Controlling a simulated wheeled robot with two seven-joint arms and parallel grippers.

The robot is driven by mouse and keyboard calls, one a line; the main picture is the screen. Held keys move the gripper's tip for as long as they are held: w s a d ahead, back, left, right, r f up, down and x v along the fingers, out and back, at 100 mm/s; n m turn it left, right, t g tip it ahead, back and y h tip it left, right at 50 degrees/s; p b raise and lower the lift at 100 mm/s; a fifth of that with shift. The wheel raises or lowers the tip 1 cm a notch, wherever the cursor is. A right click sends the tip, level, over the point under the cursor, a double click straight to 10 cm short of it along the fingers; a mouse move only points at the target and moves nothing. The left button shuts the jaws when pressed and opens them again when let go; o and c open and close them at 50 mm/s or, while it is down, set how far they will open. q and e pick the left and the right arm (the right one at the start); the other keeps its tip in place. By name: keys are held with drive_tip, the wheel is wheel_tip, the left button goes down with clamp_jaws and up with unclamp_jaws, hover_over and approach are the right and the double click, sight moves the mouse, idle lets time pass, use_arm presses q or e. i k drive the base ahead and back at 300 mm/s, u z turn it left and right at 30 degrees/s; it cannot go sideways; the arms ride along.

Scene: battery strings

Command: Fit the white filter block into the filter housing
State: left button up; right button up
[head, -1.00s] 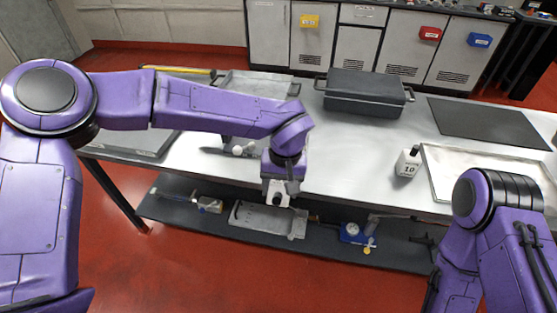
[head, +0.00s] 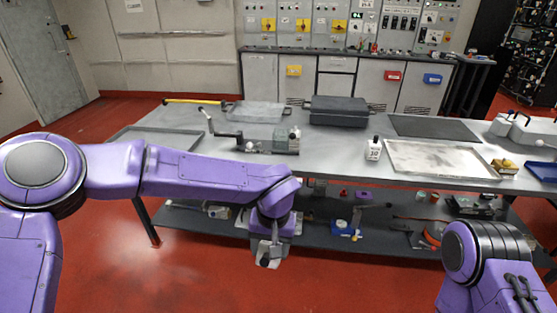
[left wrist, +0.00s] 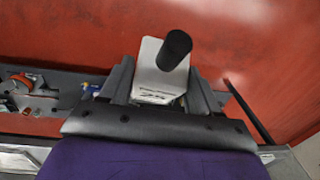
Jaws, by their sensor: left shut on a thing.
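My left gripper (head: 268,249) hangs in front of the bench's near edge, over the red floor. In the left wrist view its two dark fingers (left wrist: 160,92) are shut on the white filter block (left wrist: 150,72), which has a black round knob (left wrist: 174,50). In the head view the block is small and mostly hidden by the gripper, with its black knob (head: 264,262) at the bottom. A grey fixture with a pale green-grey box (head: 283,137) and a crank stands on the bench; I cannot tell whether it is the filter housing. My right gripper is out of view.
The grey bench (head: 340,160) has a lower shelf (head: 190,218) with several small items. On top are a dark case (head: 338,111), a white bottle (head: 374,149), a shallow tray (head: 440,157) and a dark mat (head: 433,127). Red floor is open in front.

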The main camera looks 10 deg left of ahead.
sight(281, 131)
drive_tip(key=u, duration=0.65)
drive_tip(key=i, duration=0.45)
drive_tip(key=u, duration=0.75)
drive_tip(key=i, duration=0.85)
drive_tip(key=z, duration=0.8)
drive_tip(key=i, duration=0.6)
drive_tip(key=z, duration=0.65)
